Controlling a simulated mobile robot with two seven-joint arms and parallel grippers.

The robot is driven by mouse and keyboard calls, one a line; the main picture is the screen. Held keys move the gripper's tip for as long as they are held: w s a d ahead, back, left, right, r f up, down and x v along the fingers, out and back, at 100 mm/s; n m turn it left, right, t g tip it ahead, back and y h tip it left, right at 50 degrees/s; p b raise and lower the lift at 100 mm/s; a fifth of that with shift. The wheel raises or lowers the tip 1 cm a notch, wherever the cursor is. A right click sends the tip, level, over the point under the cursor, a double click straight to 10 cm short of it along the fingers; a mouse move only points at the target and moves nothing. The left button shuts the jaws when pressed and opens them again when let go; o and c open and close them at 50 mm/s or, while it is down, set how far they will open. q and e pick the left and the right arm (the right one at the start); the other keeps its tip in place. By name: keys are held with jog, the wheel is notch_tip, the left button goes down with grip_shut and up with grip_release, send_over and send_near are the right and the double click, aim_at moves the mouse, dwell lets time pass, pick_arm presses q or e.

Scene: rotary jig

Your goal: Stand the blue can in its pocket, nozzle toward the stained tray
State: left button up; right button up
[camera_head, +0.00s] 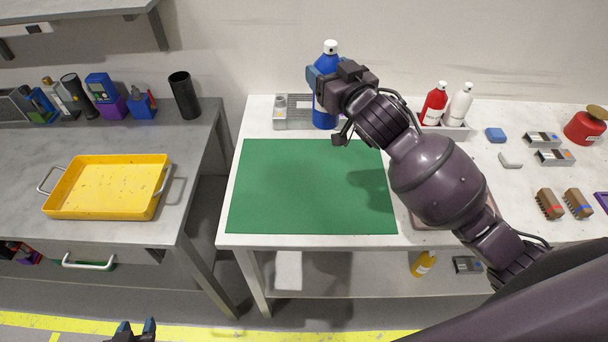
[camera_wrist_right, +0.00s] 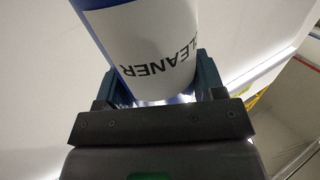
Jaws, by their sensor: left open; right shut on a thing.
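The blue can (camera_head: 325,112) with a white cap is upright at the back left of the white table. My right gripper (camera_head: 325,82) is shut around its upper body. In the right wrist view the can (camera_wrist_right: 150,45) shows a white label reading CLEANER between the fingers. A grey holder (camera_head: 280,118) is beside and behind the can; I cannot tell whether the can's base is in a pocket or above it. The nozzle's direction is unclear. A yellow tray (camera_head: 110,160) with dark specks lies on the left bench. My left gripper (camera_head: 136,328) is open and empty at the bottom edge.
A green mat (camera_head: 305,190) lies bare in front of the can. Red (camera_head: 434,105) and white (camera_head: 459,105) bottles stand right of my right arm. Brushes (camera_head: 550,204) and small blocks lie farther right. A gap separates the bench and table.

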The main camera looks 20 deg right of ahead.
notch_tip(320, 180, down, 20)
jog(key=b, duration=0.2)
jog(key=shift+b, duration=0.35)
jog(key=shift+s+d, duration=0.1)
jog(key=shift+f, duration=0.2)
jog(key=o, duration=1.1)
jog(key=shift+r, duration=0.1)
